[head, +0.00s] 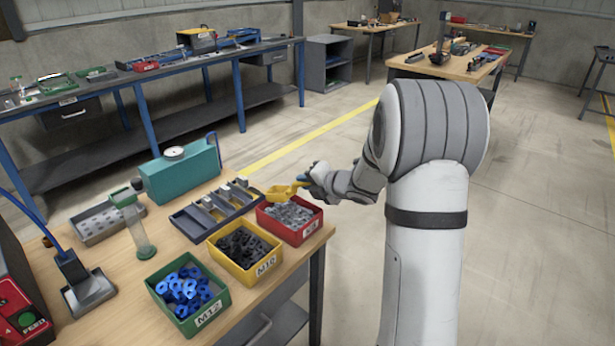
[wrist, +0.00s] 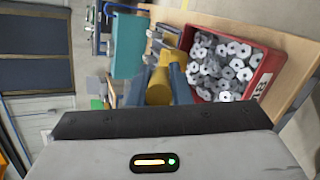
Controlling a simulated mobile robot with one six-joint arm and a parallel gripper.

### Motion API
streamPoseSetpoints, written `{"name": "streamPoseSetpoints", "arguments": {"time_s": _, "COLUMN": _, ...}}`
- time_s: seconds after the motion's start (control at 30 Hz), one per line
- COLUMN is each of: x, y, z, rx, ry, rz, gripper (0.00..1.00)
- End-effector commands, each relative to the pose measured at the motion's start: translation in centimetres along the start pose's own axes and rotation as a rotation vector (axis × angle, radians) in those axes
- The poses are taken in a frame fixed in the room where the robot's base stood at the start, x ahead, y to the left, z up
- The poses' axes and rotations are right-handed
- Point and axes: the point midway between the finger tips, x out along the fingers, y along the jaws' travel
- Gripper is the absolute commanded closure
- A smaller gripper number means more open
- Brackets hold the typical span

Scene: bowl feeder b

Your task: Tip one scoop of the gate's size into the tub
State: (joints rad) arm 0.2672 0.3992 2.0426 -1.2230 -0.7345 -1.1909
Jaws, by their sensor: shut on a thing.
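My gripper (head: 307,181) is shut on the handle of a yellow scoop (head: 279,193). The scoop is above the back edge of a red bin (head: 308,232) of grey nuts. In the wrist view the scoop (wrist: 159,88) is between my fingers, beside the red bin (wrist: 285,62). I cannot tell whether the scoop holds nuts. A yellow bin marked M10 (head: 262,268) holds black nuts, and a green bin marked M12 (head: 206,318) holds blue nuts. I cannot tell which thing is the gate or the tub.
A dark slotted rack (head: 184,226) lies behind the bins. A teal box with a dial (head: 182,178) and a grey tray (head: 100,224) stand farther back. A grey device (head: 90,291) is at left, near a red control box with a FEED button (head: 28,318).

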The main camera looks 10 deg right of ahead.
Motion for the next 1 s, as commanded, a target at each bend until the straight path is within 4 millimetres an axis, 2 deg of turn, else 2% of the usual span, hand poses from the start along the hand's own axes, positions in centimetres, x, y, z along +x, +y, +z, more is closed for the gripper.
{"name": "streamPoseSetpoints", "arguments": {"time_s": 0.13, "x": 1.1, "y": -1.2, "z": -0.6, "rx": -0.017, "ry": 0.012, "rz": -0.052, "gripper": 1.00}}
{"name": "streamPoseSetpoints", "arguments": {"time_s": 0.2, "x": 1.7, "y": -2.6, "z": -1.1, "rx": -0.018, "ry": 0.011, "rz": -0.056, "gripper": 1.00}}
{"name": "streamPoseSetpoints", "arguments": {"time_s": 0.5, "x": 3.0, "y": -5.2, "z": -1.9, "rx": -0.017, "ry": 0.009, "rz": -0.054, "gripper": 1.00}}
{"name": "streamPoseSetpoints", "arguments": {"time_s": 0.7, "x": 3.3, "y": -6.0, "z": -2.2, "rx": -0.017, "ry": 0.009, "rz": -0.054, "gripper": 1.00}}
{"name": "streamPoseSetpoints", "arguments": {"time_s": 1.0, "x": 3.3, "y": -6.0, "z": -2.1, "rx": -0.016, "ry": 0.008, "rz": -0.054, "gripper": 1.00}}
